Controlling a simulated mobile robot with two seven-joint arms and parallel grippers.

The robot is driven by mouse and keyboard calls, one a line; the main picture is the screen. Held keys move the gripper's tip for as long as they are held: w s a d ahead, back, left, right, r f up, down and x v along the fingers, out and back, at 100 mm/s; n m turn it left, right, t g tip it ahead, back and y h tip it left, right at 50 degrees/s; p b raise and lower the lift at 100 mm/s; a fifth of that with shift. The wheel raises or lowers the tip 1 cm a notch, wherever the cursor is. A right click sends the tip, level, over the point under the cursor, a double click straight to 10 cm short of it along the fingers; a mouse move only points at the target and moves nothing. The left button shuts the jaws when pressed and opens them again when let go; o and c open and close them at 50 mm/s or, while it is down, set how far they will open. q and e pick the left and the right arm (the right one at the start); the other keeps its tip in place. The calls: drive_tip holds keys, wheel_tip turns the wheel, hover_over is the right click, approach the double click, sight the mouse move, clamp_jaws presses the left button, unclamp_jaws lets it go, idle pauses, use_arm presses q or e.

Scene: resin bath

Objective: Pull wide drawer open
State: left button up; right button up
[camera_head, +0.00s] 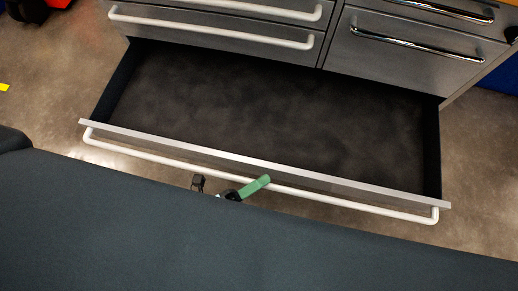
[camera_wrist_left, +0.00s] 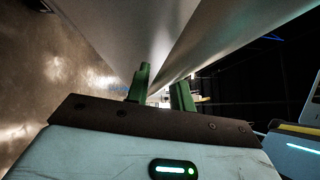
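The wide drawer (camera_head: 113,88) stands pulled far out of the grey cabinet, its dark interior empty. Its long white handle (camera_head: 345,203) runs along the drawer front. My left gripper (camera_head: 256,187) is at the middle of this handle, and one green finger overlaps the bar. The left wrist view shows both green fingers of this gripper (camera_wrist_left: 161,90) apart, close to smooth grey surfaces. Whether they clamp the handle is not clear. My right gripper is in no view.
Closed drawers with a white handle (camera_head: 210,27) and a chrome handle (camera_head: 415,41) are above the open drawer. Concrete floor (camera_head: 50,85) shows left of it. A red object (camera_head: 58,3) is at the top left. My own dark body fills the lower picture, close to the drawer front.

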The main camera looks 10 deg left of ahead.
use_arm(q)
drive_tip(key=v, duration=0.7)
drive_tip(key=shift+s+a+p, duration=0.2)
drive_tip(key=shift+a+p, duration=0.05)
drive_tip(key=shift+p, duration=0.1)
